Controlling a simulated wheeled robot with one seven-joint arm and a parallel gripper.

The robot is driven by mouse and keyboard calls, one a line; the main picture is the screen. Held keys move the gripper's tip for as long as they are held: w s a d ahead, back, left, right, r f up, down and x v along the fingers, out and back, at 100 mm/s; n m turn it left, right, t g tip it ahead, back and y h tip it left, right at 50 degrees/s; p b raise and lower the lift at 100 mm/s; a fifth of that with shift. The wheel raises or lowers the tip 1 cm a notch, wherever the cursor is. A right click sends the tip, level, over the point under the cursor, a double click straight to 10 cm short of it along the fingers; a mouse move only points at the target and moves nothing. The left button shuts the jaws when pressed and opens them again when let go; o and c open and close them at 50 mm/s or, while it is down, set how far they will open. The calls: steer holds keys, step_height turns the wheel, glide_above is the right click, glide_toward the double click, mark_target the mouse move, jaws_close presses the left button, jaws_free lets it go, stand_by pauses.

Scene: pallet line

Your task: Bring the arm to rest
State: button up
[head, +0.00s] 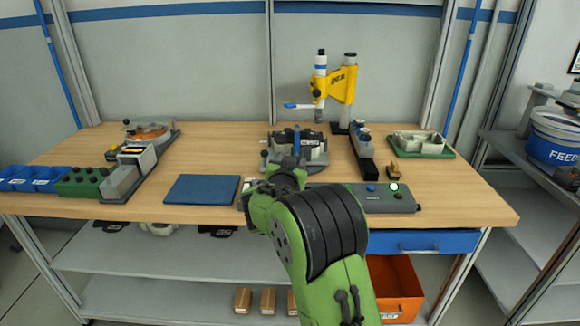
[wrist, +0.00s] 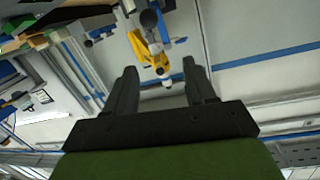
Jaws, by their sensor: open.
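My green and black arm (head: 320,235) rises from the bottom of the head view and reaches over the front edge of the workbench (head: 150,200). Its far end hides part of the bench top and I cannot make out the fingers there. In the wrist view my gripper (wrist: 158,80) shows two dark fingers spread apart with nothing between them. The wrist picture looks upside down, with the yellow press (wrist: 145,48) beyond the fingers. The same yellow press (head: 342,85) stands at the back of the bench in the head view.
A grey fixture (head: 310,150) stands behind my arm's end. A grey control box (head: 385,200) lies to its right and a blue mat (head: 202,189) to its left. A green tray (head: 425,152) is at the right. Blue bins (head: 30,179) stand at the left. An orange bin (head: 400,285) is below.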

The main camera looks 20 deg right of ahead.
steer(key=shift+v, duration=0.75)
steer(key=s+a+f+n+g+y, duration=0.1)
steer(key=s+a+n+g+y, duration=0.25)
steer(key=s, duration=0.95)
steer(key=s+a+f+n+g+y, duration=0.2)
steer(key=s+a, duration=0.3)
steer(key=s, duration=0.8)
steer(key=s+a+f+n+g+y, duration=0.1)
steer(key=s+a+n+g+y, duration=0.3)
steer(key=s, duration=0.9)
step_height(320, 180, up, 14)
steer(key=m+t+p, duration=0.1)
steer(key=p, duration=1.3)
steer(key=shift+s+a+h, duration=0.3)
steer(key=shift+a+h, duration=0.15)
steer(key=shift+r, duration=0.1)
